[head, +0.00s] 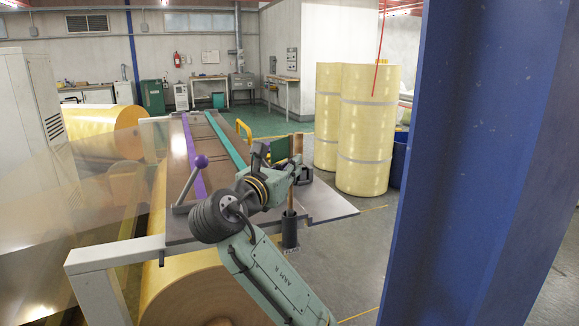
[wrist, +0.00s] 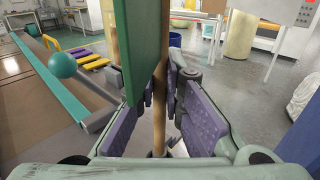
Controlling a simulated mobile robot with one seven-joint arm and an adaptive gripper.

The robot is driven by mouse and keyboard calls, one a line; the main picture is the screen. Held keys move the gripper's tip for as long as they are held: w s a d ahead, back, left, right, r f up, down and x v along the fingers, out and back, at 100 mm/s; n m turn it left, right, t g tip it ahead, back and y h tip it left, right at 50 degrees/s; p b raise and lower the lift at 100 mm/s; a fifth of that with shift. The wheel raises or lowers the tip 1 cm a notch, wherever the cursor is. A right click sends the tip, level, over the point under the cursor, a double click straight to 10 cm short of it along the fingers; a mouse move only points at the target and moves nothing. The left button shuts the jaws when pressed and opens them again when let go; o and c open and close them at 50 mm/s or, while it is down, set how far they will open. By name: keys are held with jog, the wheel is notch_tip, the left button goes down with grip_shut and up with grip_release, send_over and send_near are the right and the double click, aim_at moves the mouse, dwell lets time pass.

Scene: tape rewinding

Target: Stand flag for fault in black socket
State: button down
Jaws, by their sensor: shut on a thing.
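My gripper (head: 299,174) is shut on the wooden pole of a flag (wrist: 135,45). The wrist view shows the pole (wrist: 159,110) upright between the purple pads of my gripper (wrist: 163,90). The flag's dark green cloth also shows in the head view (head: 279,148), above my gripper. The black socket (head: 290,234) is an upright cylinder at the near right edge of the machine table. The pole's lower part comes down to the socket's mouth in the head view; I cannot tell whether its end is inside. The socket is not clearly visible in the wrist view.
A blue column (head: 480,160) stands close at the right. Tall yellow rolls (head: 365,130) stand behind.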

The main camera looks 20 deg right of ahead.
jog(key=c, duration=1.6)
grip_release()
jog(key=shift+c, duration=0.2)
jog(key=v, duration=1.2)
